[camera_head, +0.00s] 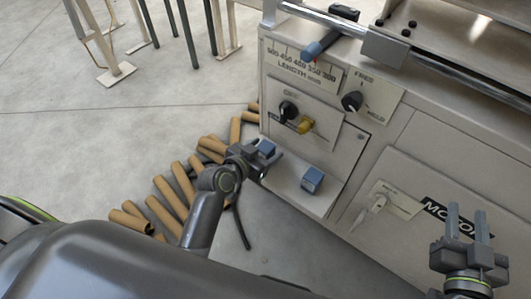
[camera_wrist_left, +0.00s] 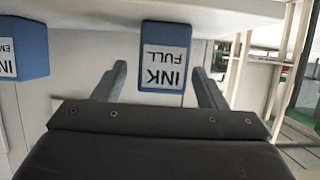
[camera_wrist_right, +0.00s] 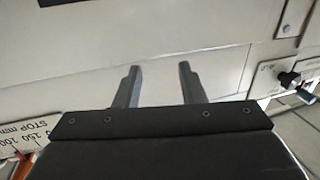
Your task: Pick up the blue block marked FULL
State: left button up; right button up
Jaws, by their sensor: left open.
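The blue block marked FULL (camera_wrist_left: 165,60) shows in the left wrist view with its white INK FULL label upside down. It lies between my left gripper's open fingers (camera_wrist_left: 163,88), with gaps on both sides. In the head view the block (camera_head: 266,147) is partly hidden by my left gripper (camera_head: 264,161) at the shelf's left end.
Several cardboard tubes (camera_head: 165,215) lie on the floor to the left. Open floor (camera_head: 100,130) extends beyond them.

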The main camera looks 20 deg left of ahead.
pick_arm(q)
jog(key=shift+b+x, duration=0.35)
jog(key=shift+x, duration=0.8)
jog(key=shift+w+f, duration=0.15)
jog(key=shift+w, duration=0.1)
pick_arm(e)
notch_tip(320, 180, up, 7)
jog(key=t, duration=0.4)
jog(key=shift+s+a+f+n, duration=0.2)
jog(key=shift+a+n, duration=0.05)
jog(key=shift+n, duration=0.15)
pick_arm(q)
jog(key=c, duration=1.1)
pick_arm(e)
jog(key=shift+w+f, duration=0.1)
jog(key=shift+f, duration=0.05)
